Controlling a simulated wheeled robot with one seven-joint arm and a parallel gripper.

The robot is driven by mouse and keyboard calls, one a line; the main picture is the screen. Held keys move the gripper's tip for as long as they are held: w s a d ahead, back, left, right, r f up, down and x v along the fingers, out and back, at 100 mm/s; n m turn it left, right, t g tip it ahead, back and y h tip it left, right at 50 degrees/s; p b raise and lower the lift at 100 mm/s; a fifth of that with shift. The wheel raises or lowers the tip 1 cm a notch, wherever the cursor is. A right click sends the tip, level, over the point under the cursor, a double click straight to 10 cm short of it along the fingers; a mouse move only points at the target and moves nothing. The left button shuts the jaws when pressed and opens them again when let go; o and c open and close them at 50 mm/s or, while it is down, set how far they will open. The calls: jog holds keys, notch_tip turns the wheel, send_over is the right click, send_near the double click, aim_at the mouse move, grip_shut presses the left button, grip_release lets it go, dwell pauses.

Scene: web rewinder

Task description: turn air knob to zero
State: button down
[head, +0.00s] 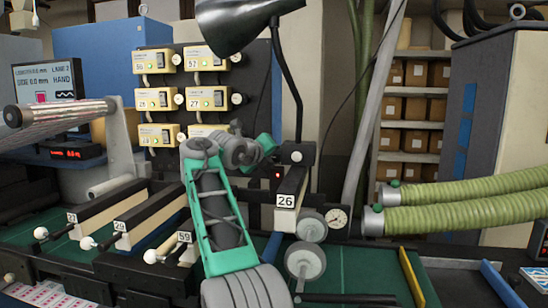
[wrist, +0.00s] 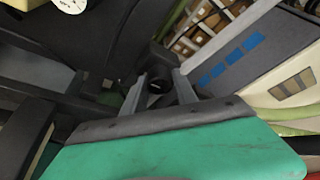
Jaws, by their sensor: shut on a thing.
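The air knob (wrist: 159,87), a dark round knob with a small pale mark, shows in the wrist view. It sits between the two grey fingers of my gripper (wrist: 160,91), which is shut on it. In the head view my green and grey arm reaches up toward the machine's middle post. I cannot make out the fingers or the knob there. A white dial (wrist: 72,3) shows cut off at the wrist view's top edge; neither reading is legible.
A black lamp (head: 240,22) hangs above my arm. Yellow control boxes (head: 153,98) are behind it on the left. Pale green hoses (head: 470,198) run in from the right. A bar labelled 26 (head: 286,200) and grey rollers (head: 305,262) lie close right of my arm.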

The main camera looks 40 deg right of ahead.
jog(key=shift+n+h, duration=0.5)
jog(key=shift+n, duration=0.5)
jog(key=c, duration=1)
grip_release()
jog(key=shift+o, duration=0.2)
jog(key=b+v, duration=0.2)
jog(key=v, duration=0.6)
jog(key=shift+w, duration=0.15)
